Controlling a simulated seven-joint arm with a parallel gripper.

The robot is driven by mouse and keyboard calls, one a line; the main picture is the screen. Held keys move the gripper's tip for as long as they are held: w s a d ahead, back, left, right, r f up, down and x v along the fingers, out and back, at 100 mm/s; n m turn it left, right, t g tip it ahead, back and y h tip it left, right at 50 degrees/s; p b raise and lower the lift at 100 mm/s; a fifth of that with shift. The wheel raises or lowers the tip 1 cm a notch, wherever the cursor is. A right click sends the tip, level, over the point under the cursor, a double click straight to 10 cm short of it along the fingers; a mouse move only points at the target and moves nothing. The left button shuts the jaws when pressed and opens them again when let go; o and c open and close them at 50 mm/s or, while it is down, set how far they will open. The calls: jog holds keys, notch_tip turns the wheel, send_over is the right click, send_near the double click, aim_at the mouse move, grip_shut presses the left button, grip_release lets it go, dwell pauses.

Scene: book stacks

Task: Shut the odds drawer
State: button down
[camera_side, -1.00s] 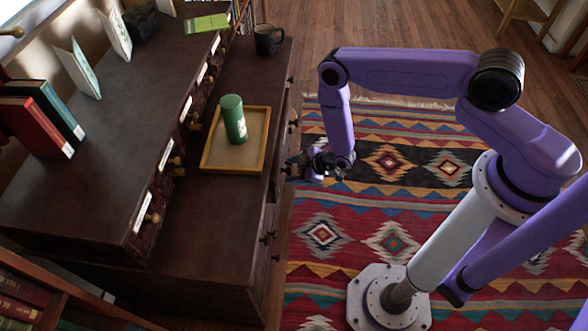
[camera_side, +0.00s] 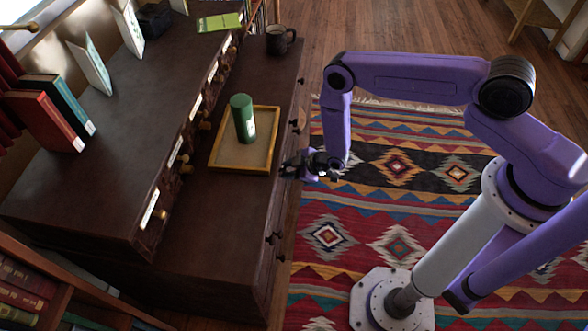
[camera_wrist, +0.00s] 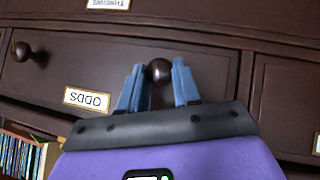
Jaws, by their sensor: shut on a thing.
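The odds drawer (camera_wrist: 60,75) is in the front of the dark wooden cabinet (camera_side: 190,225). Its white label (camera_wrist: 88,98) reads ODDS upside down in the wrist view. My gripper (camera_wrist: 158,82) is shut on a round dark knob (camera_wrist: 159,71), one blue finger on each side of it. In the side view my gripper (camera_side: 292,168) is at the cabinet front, just right of the tray. My arm hides part of the drawer there. How far the drawer stands out is hard to tell.
A wooden tray (camera_side: 226,160) with a green canister (camera_side: 242,118) stands on the cabinet top above the gripper. A dark mug (camera_side: 279,40) stands farther back. Another knob (camera_wrist: 22,50) is left of the label. A patterned rug (camera_side: 395,245) covers the floor.

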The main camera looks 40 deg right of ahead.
jog(key=shift+w+a, duration=0.15)
jog(key=shift+a, duration=0.05)
jog(key=c, duration=0.8)
grip_release()
jog(key=shift+d+r, duration=0.1)
jog(key=v, duration=1.7)
jog(key=shift+s, duration=0.25)
